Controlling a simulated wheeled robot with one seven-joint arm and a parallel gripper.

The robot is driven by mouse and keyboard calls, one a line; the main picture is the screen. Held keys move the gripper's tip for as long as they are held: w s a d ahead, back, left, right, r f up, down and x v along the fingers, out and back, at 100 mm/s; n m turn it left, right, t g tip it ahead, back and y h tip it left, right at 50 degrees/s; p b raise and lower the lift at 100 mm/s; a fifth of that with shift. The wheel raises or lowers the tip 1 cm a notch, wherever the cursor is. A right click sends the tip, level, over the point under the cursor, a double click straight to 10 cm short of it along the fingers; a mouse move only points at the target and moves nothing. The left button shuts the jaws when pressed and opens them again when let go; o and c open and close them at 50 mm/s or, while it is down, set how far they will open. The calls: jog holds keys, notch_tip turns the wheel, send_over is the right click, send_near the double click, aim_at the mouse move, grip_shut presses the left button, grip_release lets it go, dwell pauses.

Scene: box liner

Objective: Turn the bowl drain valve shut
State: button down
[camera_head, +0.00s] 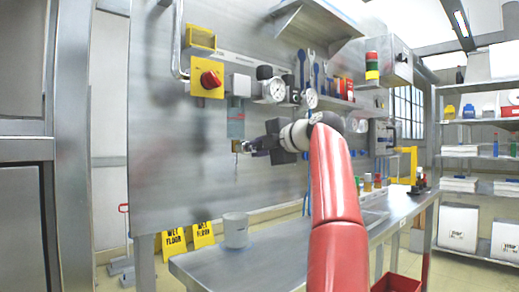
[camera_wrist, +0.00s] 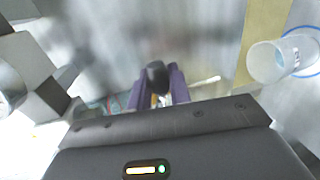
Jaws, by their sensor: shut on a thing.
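The drain valve is a small brass-coloured piece (camera_head: 236,147) on the steel panel, below a grey filter housing with a bluish bowl (camera_head: 236,126). My gripper (camera_head: 243,147) reaches it from the right. In the wrist view my two purple fingers (camera_wrist: 158,92) close around the valve's dark, rounded part (camera_wrist: 157,73), with a little brass colour between them. Much of the valve is hidden by the fingers, and its turn angle cannot be told.
A yellow box with a red rotary switch (camera_head: 209,79) is up and left of the valve. Gauges (camera_head: 274,90) are to the right. A pale cup (camera_head: 236,230) stands on the steel bench (camera_head: 290,250) below. The panel left of the valve is clear.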

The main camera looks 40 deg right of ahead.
dwell(0.3)
jog(key=c, duration=1.3)
grip_release()
jog(key=shift+c, duration=0.2)
jog(key=b+v, duration=0.1)
jog(key=v, duration=0.6)
jog(key=shift+s, duration=0.35)
